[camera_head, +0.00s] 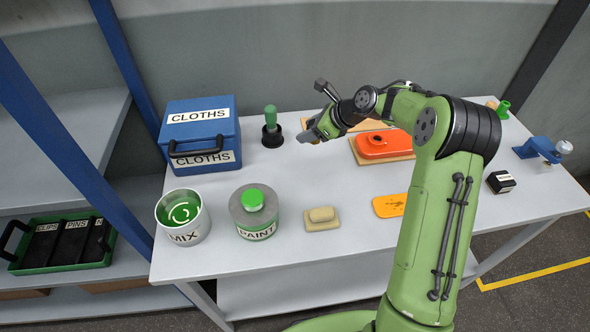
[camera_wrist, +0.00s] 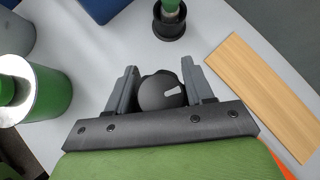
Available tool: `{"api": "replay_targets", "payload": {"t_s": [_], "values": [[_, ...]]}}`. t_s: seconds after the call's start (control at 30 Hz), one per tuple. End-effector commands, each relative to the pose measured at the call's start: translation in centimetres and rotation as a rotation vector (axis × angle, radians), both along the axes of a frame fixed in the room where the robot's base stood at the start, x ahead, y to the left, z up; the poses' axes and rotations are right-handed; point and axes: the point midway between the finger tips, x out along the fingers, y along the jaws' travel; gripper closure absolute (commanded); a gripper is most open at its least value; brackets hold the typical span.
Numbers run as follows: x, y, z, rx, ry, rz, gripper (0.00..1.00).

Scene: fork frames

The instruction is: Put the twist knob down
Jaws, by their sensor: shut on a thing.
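In the head view my gripper (camera_head: 316,132) is above the back middle of the table, right of the green-handled tool. The knob cannot be made out clearly there.
A green-handled tool (camera_head: 270,114) stands in a black holder (camera_wrist: 169,24) close by. A wooden board (camera_wrist: 262,95) lies to the right. The blue cloths box (camera_head: 201,128), paint can (camera_head: 254,211), mix pot (camera_head: 184,233) and sponge (camera_head: 322,218) stand around bare table.

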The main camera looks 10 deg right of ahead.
Motion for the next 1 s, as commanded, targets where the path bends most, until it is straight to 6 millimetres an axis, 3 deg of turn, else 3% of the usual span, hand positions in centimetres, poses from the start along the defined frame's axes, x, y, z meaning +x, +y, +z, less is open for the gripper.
{"api": "replay_targets", "payload": {"t_s": [0.43, 0.8, 0.83, 1.0], "values": [[-0.1, 0.0, -9.0, 0.001, 0.005, -0.002, 0.81], [0.0, 0.0, -9.6, 0.001, 0.001, -0.003, 0.81], [0.0, 0.0, -9.7, 0.0, 0.002, -0.003, 0.47], [0.0, 0.0, -9.7, 0.0, 0.001, -0.004, 0.23]]}}
